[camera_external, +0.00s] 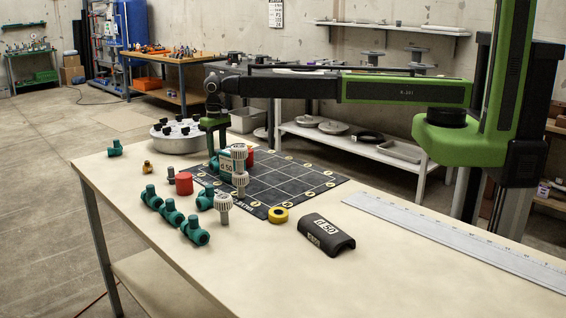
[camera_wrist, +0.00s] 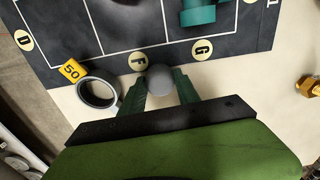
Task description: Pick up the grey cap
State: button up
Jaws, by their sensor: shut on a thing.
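In the wrist view the grey cap (camera_wrist: 159,82) shows as a round grey top between the two dark green fingers of my gripper (camera_wrist: 160,77). The fingers are shut on its sides. It is close to the mat's edge beside the letter F. In the external view my gripper (camera_external: 220,141) points down over the far left part of the dark gridded mat (camera_external: 300,183). There the cap in the fingers is hidden or cannot be told from the fittings in front. Whether it touches the table is not clear.
A ring with a yellow 50 tag (camera_wrist: 98,93) stands close left of my fingers in the wrist view. A teal fitting (camera_wrist: 197,14) lies on the mat; a brass fitting (camera_wrist: 308,86) is at right. A black half-shell (camera_external: 326,234) and steel ruler (camera_external: 450,238) lie on the table.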

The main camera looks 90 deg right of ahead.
grip_shut()
jog(key=shift+r, duration=0.1)
notch_tip(320, 180, up, 5)
jog(key=p, duration=0.5)
jog(key=shift+s+d, duration=0.15)
jog(key=s+d+r+p, duration=0.5)
jog(key=s+d+p, duration=0.1)
jog(key=d, duration=0.3)
jog(key=shift+d+r, duration=0.2)
jog(key=shift+r, duration=0.2)
